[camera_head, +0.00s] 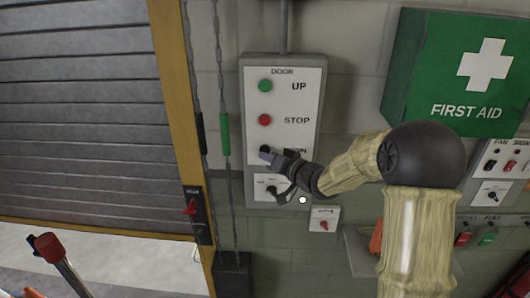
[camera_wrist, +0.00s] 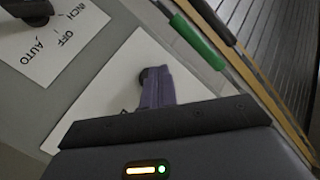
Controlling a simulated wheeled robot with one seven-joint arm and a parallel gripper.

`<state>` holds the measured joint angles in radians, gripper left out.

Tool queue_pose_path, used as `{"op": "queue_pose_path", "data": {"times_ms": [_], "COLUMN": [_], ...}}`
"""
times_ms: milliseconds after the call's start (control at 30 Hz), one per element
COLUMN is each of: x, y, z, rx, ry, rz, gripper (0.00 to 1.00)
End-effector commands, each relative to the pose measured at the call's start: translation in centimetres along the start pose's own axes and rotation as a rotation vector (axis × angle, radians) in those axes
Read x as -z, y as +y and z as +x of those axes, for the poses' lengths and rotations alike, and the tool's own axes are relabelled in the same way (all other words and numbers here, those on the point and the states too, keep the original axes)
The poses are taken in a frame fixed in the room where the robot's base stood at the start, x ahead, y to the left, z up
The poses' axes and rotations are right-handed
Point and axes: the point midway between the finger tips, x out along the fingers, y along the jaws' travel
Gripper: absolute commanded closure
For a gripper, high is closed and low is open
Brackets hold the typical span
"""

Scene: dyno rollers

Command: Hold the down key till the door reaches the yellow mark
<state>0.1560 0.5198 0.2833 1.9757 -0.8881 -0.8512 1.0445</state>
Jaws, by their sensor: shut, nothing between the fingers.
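The door panel (camera_head: 311,100) carries a green UP button, a red STOP button and, below them, the black down key (camera_head: 264,149). My gripper (camera_head: 267,156) is shut and empty, with its fingertips at the down key and covering part of its label. In the wrist view the purple fingertips (camera_wrist: 153,82) overlap the dark key (camera_wrist: 148,73); I cannot tell whether it is pressed in. The grey slatted door (camera_head: 80,120) fills the left, its lower edge above a pale floor strip. A yellow post (camera_head: 172,90) borders it; I cannot make out a separate yellow mark.
An INCH/OFF/AUTO selector (camera_wrist: 30,8) sits just below the keys. Chains with a green sleeve (camera_head: 224,134) hang left of the panel. A red-handled switch (camera_head: 191,206) is on the post. A first aid box (camera_head: 460,75) and small switch panels are at right.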

Motion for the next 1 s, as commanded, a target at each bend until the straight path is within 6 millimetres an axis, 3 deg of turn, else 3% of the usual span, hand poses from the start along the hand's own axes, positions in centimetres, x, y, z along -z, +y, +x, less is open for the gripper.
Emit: {"op": "queue_pose_path", "data": {"times_ms": [367, 1000], "x": [-0.1, -2.6], "y": [-0.1, -2.5], "z": [-0.2, -3.5], "rx": [0.000, 0.001], "ry": [0.000, 0.000], "rz": [-0.001, -0.001], "gripper": [1.00, 1.00]}}
